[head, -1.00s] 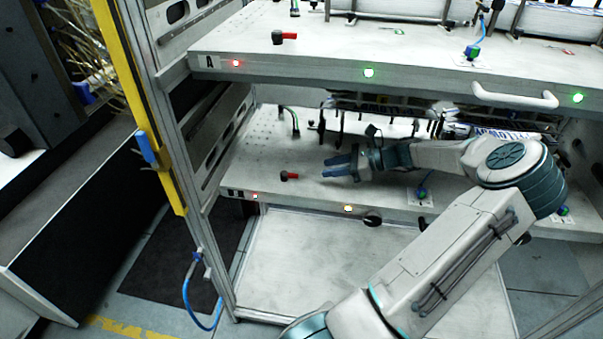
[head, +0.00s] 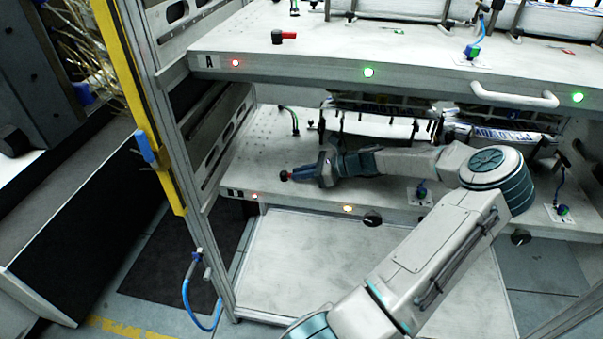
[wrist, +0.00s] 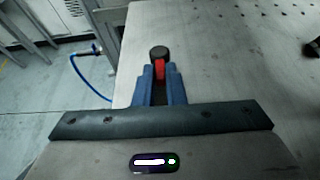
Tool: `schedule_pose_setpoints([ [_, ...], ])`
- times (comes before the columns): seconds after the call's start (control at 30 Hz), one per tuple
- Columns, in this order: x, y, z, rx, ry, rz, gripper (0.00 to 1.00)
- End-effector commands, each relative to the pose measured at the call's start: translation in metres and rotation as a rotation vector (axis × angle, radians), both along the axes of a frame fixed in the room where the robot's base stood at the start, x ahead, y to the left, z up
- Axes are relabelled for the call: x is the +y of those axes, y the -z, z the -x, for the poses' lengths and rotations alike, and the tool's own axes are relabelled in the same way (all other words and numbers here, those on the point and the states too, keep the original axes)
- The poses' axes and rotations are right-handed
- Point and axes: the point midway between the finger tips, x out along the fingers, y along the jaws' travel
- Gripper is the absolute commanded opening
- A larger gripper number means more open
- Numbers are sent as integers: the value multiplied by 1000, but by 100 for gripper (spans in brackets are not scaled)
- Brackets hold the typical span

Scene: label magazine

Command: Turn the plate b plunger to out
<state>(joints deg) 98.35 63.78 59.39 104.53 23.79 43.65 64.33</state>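The plate B plunger (head: 284,176) is a black round knob with a red handle, on the left part of the lower shelf plate. In the wrist view the black knob (wrist: 159,52) shows just beyond my fingertips, with the red handle between them. My gripper (head: 297,174) reaches in from the right, low over the plate. Its blue fingers (wrist: 160,76) lie one on each side of the red handle and look closed on it, with no clear gap. In the head view the fingers hide the red handle.
The upper plate A (head: 330,60) overhangs the lower plate (head: 255,170). Plate A carries its own red-handled plunger (head: 284,37). An amber lamp (head: 347,208) and a black knob (head: 372,219) are on the lower front edge. A yellow post (head: 135,90) stands left.

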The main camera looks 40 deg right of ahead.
Motion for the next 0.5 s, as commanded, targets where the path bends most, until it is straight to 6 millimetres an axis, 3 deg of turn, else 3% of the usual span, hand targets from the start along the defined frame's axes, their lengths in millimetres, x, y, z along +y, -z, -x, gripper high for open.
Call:
schedule_pose_setpoints([
  [0.5, -3, -2, -4, 1, -83, 1, 0],
])
